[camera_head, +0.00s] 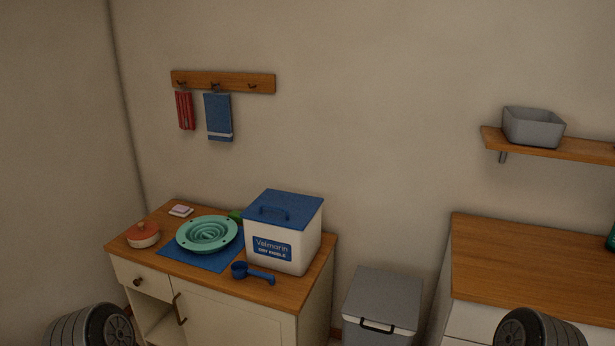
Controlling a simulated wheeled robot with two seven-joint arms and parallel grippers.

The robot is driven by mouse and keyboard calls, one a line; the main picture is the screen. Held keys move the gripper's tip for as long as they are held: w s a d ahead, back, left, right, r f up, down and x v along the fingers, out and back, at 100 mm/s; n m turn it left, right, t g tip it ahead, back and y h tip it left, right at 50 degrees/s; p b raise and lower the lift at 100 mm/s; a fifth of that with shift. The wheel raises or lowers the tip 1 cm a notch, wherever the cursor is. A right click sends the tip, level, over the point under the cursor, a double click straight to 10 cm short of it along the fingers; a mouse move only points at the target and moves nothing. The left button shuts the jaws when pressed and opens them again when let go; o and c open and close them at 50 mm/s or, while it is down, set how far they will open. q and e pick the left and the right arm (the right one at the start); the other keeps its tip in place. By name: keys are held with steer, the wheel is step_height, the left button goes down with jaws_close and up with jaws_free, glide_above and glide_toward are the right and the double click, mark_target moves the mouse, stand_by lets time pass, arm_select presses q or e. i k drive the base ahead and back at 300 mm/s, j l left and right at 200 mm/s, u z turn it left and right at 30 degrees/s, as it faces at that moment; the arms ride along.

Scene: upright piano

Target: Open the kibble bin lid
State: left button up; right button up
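The kibble bin (307,248) is a white box with a blue label reading "Velmarin dry kibble". It stands at the right of the wooden cabinet top, against the wall side. Its blue lid (300,203) lies flat and shut on top, with a raised blue handle (273,213) near the front left. Round grey parts of my arms show at the bottom left and bottom right edges. Neither gripper's fingers are in view, and nothing touches the bin.
A blue scoop (255,273) lies just in front of the bin. A grey lidded bin (383,303) stands right of the cabinet (238,317).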

mark_target(281, 209)
steer(key=i+j+z, duration=0.15)
steer(key=i+z, duration=0.2)
steer(key=i, duration=0.2)
steer(key=i+j+z, duration=0.35)
steer(key=i, duration=0.15)
steer(key=i+l, duration=0.05)
steer(key=l, duration=0.05)
